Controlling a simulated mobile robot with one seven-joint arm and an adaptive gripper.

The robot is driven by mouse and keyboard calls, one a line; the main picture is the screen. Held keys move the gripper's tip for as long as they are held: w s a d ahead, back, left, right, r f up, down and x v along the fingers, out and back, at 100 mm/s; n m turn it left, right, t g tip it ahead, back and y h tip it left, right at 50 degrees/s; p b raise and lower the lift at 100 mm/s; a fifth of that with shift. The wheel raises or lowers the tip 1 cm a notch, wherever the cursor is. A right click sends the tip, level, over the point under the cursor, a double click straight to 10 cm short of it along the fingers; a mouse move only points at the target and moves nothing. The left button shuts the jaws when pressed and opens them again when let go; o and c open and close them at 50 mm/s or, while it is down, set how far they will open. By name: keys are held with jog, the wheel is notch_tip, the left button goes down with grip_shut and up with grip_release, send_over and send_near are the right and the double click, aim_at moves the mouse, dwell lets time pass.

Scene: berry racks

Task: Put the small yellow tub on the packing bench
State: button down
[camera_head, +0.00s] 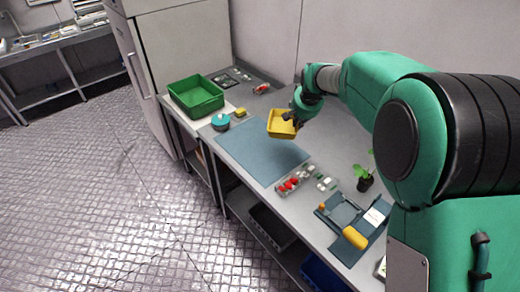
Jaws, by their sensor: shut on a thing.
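The small yellow tub (281,128) is held at its right side by my gripper (291,118), which is shut on it. The tub looks roughly upright, near the far end of a blue-grey mat. I cannot tell whether its base touches the surface or hangs above it. The packing bench (345,158) is a long grey bench running from the back left to the front right, with the blue-grey mat (262,150) on it. My fingertips are small here and partly hidden by the tub and wrist.
A green crate (197,106), a teal round item (221,122) and a small yellow block (240,113) stand left of the tub. A clear punnet of red berries (290,185), a potted plant (365,183) and a blue tray (352,215) lie nearer. Most of the mat is clear.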

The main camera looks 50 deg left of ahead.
aim_at(277, 128)
jog(key=shift+n, duration=0.5)
jog(key=s+a, duration=0.2)
jog(key=a, duration=0.1)
jog(key=s+a, duration=0.3)
jog(key=shift+s+a+f+b, duration=0.1)
jog(key=shift+s+a+b, duration=0.15)
jog(key=shift+b, duration=0.1)
notch_tip(277, 128, down, 4)
jog(key=shift+w+d+r, duration=0.1)
jog(key=shift+d, duration=0.05)
jog(key=shift+f, duration=0.55)
jog(key=shift+f+b, duration=0.65)
jog(key=shift+f, duration=2.5)
jog(key=shift+f, duration=0.1)
jog(key=shift+f+b, duration=0.45)
jog(key=shift+f, duration=1.3)
jog(key=shift+f, duration=0.15)
jog(key=c, duration=1.9)
grip_release()
jog(key=shift+c, duration=0.2)
